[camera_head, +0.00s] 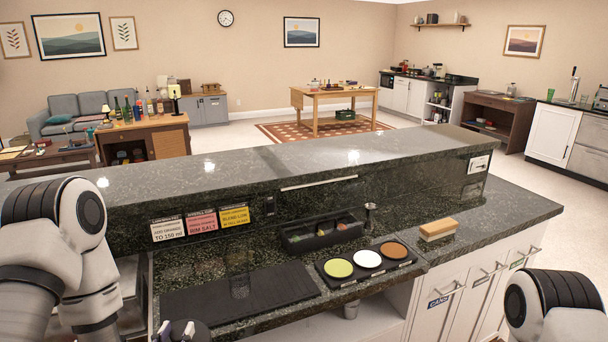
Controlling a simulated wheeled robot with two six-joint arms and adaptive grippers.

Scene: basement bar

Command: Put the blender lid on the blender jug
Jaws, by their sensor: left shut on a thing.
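The clear blender jug (238,274) stands upright on a black mat (193,301) on the lower counter, and its glass is hard to make out against the dark stone. My left gripper (178,329) is at the bottom edge of the head view, in front of the mat and to the left of the jug. It is shut on a dark round thing, seemingly the blender lid (199,335), mostly cut off by the picture edge. The lid is apart from the jug. My right gripper is out of view; only part of my right arm shows at the lower right.
A black tray (353,283) with green, white and brown round dishes lies right of the mat. A raised stone ledge (300,165) runs behind.

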